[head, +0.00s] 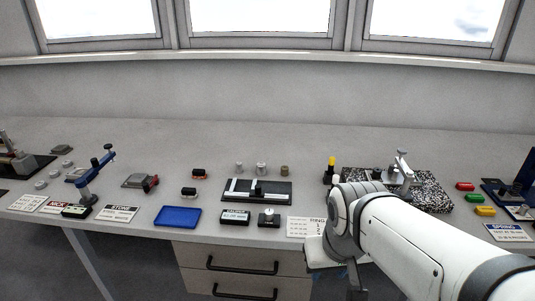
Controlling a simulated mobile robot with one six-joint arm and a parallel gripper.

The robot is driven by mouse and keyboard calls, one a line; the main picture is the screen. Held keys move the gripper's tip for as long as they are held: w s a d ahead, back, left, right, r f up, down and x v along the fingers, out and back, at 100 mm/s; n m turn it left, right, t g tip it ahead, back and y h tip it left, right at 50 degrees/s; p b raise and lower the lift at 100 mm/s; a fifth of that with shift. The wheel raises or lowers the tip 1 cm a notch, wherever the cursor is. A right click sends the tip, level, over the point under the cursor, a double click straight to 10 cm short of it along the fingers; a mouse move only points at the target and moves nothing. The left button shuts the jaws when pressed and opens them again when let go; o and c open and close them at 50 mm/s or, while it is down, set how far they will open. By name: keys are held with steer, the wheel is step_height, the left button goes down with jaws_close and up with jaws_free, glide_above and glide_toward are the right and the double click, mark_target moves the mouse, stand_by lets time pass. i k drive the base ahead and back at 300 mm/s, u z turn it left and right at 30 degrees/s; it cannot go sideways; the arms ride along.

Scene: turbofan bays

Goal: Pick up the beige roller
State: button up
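A small brownish-beige cylinder (284,170), which looks like the beige roller, stands upright on the bench. It is the rightmost of three short cylinders in a row; the other two, a left grey one (239,167) and a middle grey one (261,168), are paler. My white arm reaches in from the lower right, with its wrist end at the bench's front edge, right of and nearer than the roller. My gripper's fingers cannot be made out, so their opening is unclear. The roller is apart from my arm and fully visible.
A black tray with a caliper (283,197) lies just in front of the roller. A yellow-topped black item (330,167) and a speckled plate (435,194) stand to the right. A blue tray (178,216) is at the front left. The bench behind the roller is clear.

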mark_target(284, 169)
steer(key=z, duration=0.05)
steer(key=i, duration=1)
steer(key=u, duration=0.05)
